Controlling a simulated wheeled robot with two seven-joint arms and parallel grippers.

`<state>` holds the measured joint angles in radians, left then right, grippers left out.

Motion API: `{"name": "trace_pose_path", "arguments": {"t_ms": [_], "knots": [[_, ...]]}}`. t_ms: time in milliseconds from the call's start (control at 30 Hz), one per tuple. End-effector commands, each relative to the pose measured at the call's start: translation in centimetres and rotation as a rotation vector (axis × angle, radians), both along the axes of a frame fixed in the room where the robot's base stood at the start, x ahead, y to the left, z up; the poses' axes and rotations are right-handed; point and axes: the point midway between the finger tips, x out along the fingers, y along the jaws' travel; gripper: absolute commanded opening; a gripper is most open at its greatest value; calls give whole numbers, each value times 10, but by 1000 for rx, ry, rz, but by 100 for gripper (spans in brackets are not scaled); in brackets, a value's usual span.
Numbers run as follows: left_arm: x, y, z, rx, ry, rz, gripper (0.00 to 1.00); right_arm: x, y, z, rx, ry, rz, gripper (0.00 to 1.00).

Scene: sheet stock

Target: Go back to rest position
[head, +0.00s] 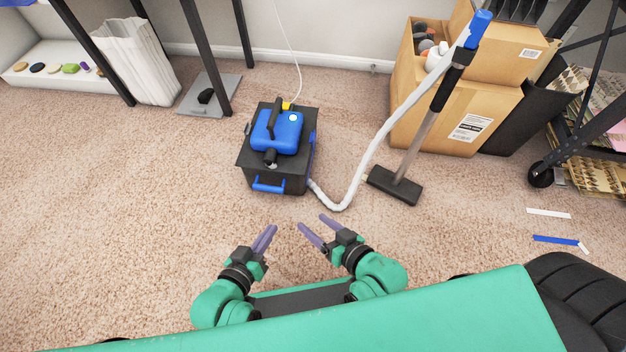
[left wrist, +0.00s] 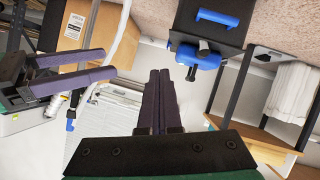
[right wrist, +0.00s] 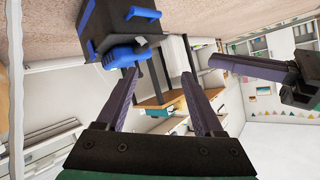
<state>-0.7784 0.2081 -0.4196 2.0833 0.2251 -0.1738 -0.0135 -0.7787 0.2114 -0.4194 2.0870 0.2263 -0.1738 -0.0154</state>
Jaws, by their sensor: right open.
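My left gripper (head: 265,238) is held in front of my body over the carpet. Its two purple fingers lie together, shut with nothing between them, as the left wrist view (left wrist: 160,75) also shows. My right gripper (head: 318,228) is beside it to the right, with its fingers spread apart and nothing between them. It also shows open in the right wrist view (right wrist: 163,80). Both grippers are apart from each other and from the vacuum cleaner (head: 278,133) beyond them.
White and blue strips (head: 556,240) lie on the carpet at right. A black metal stand (head: 210,60) is at back left. Carpet around my grippers is clear.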

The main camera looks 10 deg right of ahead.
Motion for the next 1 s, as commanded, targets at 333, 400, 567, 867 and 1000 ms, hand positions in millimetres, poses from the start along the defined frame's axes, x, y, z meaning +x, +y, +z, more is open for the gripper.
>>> {"name": "trace_pose_path", "arguments": {"t_ms": [333, 400, 567, 867, 1000], "knots": [[-4, 10, 7, 54, 42, -2, 0, -4, -10, 6, -53, 45, 1, 69], [-11, 24, 8, 119, 101, -4, 0, -11, -23, 7, -118, 103, 2, 69], [-44, 74, 2, 300, 291, -3, 0, -45, -73, 1, -299, 293, 1, 69], [-155, 171, 38, 552, 686, -6, 0, -155, -171, 36, -552, 688, 3, 69], [-201, 194, 54, 606, 820, -16, 0, -201, -193, 53, -605, 822, 11, 69]]}}
